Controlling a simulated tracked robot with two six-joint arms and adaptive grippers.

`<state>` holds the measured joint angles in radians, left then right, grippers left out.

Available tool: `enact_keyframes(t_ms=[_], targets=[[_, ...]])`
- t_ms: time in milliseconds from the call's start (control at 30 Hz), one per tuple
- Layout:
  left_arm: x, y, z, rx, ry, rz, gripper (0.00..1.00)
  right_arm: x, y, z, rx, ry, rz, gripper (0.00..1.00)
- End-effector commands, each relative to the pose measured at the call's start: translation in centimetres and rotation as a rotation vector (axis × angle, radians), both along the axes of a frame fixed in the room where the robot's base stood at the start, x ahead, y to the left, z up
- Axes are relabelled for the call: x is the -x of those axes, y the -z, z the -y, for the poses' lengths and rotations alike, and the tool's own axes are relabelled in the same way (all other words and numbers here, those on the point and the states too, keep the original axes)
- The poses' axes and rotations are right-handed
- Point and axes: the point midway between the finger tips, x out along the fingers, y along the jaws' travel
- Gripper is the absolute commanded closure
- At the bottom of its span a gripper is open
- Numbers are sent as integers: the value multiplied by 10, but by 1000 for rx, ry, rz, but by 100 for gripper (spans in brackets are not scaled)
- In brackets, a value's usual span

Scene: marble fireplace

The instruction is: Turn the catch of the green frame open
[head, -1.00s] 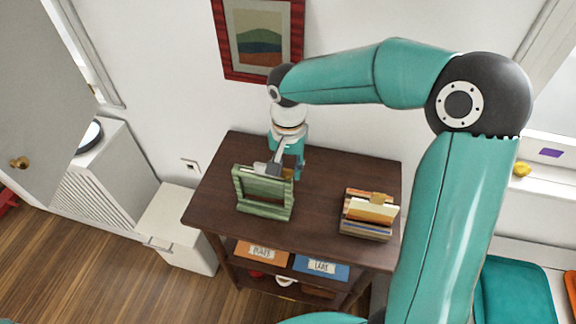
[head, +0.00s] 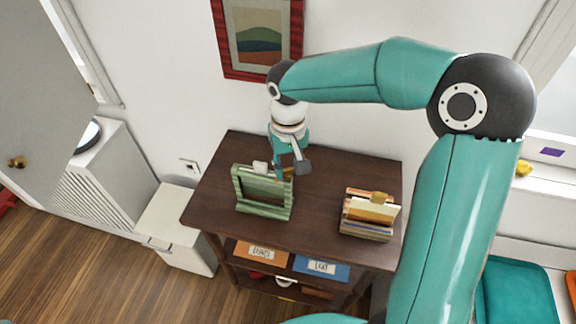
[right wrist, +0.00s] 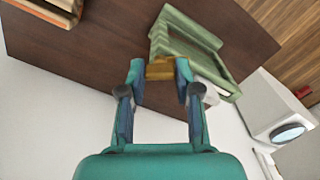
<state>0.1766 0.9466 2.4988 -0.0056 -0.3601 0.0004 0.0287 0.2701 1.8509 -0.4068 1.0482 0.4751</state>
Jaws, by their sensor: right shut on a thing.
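The green frame (head: 264,211) stands upright on the dark brown table. In the right wrist view its rails (right wrist: 205,35) show just beyond the fingertips. A small brass catch (right wrist: 160,69) sits at the frame's upper edge. My right gripper (head: 290,173) reaches down from above at the frame's upper right corner. In the right wrist view the right gripper (right wrist: 160,70) has one finger on each side of the catch and is shut on it. The fingers hide the catch's sides. My left gripper is not in view.
The dark table (head: 325,172) is clear between the frame and a stack of books (head: 368,215) with a brass-coloured piece on top. A red-framed picture (head: 262,40) hangs on the wall behind.

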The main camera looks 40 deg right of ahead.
Motion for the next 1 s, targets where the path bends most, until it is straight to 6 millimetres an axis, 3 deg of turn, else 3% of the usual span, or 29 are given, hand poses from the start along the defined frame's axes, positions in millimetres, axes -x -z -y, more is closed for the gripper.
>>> enact_keyframes(t_ms=[1000], targets=[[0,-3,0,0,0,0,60,-1,-1,1,0,-895,2,100]])
